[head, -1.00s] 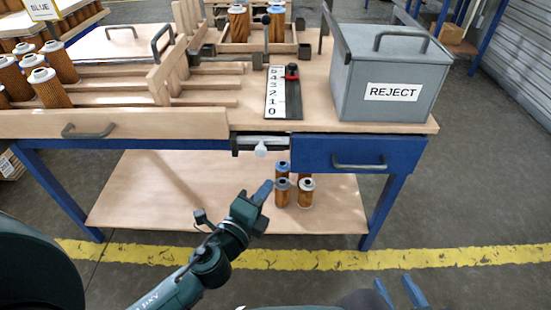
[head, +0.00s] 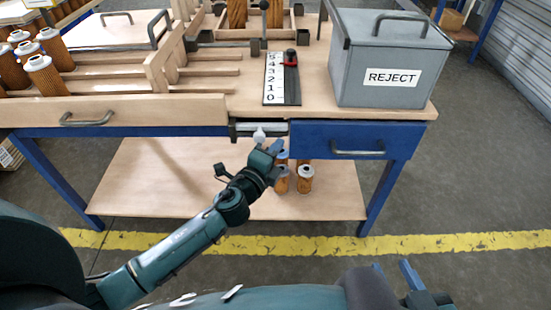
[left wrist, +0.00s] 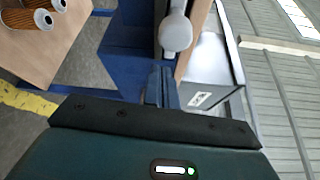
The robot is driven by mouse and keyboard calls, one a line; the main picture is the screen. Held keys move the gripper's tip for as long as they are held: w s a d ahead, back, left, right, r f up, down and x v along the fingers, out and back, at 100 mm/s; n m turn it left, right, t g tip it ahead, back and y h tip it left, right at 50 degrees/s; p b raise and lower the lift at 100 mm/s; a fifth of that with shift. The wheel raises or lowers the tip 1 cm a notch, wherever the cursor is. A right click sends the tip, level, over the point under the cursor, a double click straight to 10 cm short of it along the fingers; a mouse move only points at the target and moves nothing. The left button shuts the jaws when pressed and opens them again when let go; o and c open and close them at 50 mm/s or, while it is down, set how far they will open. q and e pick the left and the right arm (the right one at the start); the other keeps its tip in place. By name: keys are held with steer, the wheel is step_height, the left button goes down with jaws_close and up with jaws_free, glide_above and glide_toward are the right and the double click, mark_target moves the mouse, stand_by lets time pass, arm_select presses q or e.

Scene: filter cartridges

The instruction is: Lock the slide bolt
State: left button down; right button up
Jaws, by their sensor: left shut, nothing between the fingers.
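The slide bolt (head: 243,129) is a metal bar with a pale knob (head: 259,135), mounted on the bench's front edge just left of the blue drawer. The knob also shows large in the left wrist view (left wrist: 176,34). My left gripper (head: 275,147) has its fingers together and empty, just right of and below the knob in the head view. In the left wrist view the shut fingertips (left wrist: 161,70) are close to the knob; contact cannot be made out. My right gripper (head: 394,270) is low at the bottom edge, fingers apart and empty.
The blue drawer (head: 312,139) has a grey handle (head: 357,152). Several filter cartridges (head: 304,178) stand on the lower shelf (head: 150,185) behind my left gripper. The reject bin (head: 390,75) and number scale (head: 275,78) are on top. Floor in front is free.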

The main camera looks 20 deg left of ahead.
arm_select(q)
steer(key=shift+s+a+r, duration=0.15)
steer(key=shift+a, duration=0.45)
steer(key=shift+s+a+r, duration=0.1)
steer(key=shift+a, duration=0.45)
steer(key=a, duration=0.2)
steer(key=s+a, duration=0.1)
steer(key=a, duration=0.1)
steer(key=shift+s+a, duration=0.1)
steer(key=shift+a, duration=0.25)
